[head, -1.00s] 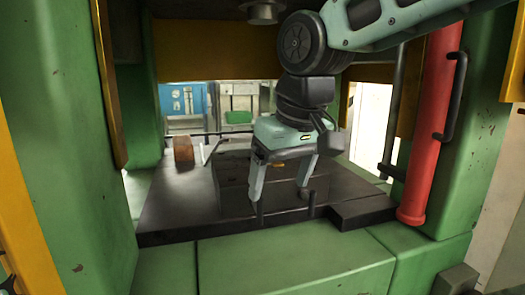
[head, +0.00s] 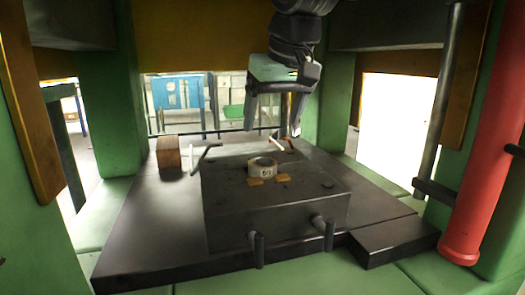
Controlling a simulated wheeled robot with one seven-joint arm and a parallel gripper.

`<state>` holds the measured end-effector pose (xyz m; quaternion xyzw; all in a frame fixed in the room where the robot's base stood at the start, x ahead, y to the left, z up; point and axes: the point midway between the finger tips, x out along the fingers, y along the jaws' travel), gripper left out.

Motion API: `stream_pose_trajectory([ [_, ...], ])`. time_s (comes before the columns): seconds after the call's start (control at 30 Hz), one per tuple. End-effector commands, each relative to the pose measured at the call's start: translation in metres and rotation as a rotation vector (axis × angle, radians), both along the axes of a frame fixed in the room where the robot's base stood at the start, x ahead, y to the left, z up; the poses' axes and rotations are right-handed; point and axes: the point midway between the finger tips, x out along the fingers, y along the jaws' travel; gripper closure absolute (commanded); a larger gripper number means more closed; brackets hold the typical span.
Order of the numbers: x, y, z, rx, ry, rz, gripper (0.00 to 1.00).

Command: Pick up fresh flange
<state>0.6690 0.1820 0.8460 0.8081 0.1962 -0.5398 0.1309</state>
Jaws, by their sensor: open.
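A short ring-shaped flange (head: 262,168) with a pale side and dark marking sits on top of the dark die block (head: 225,210), near its middle. Small orange-brown pieces (head: 255,182) lie at its front edge. My gripper (head: 272,130) hangs from above, fingers pointing down, open and empty. In the picture it is above and slightly right of the flange, apart from it. Whether it is directly over the flange in depth, I cannot tell.
A brown block (head: 168,152) stands at the back left of the dark bed plate (head: 140,225). Light-coloured bars (head: 205,156) lie near the die block. Two upright pegs (head: 258,250) stand at its front. Green press columns (head: 106,125) and a red cylinder (head: 480,150) bound the space.

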Motion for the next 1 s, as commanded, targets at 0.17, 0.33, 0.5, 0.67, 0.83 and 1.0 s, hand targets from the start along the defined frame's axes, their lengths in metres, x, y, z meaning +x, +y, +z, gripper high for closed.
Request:
stream_pose_trajectory([
  [0.17,0.005,0.003,-0.02,-0.001,0.003,0.0,0.21],
  [0.33,0.008,0.006,-0.029,0.0,0.001,0.0,0.21],
  [0.5,0.011,0.011,-0.05,0.0,0.0,0.0,0.21],
  [0.67,0.017,0.015,-0.069,0.0,0.001,-0.001,0.21],
  [0.83,0.019,0.016,-0.07,0.001,-0.001,-0.001,0.21],
  [1.0,0.019,0.015,-0.07,0.0,0.0,-0.001,0.38],
])
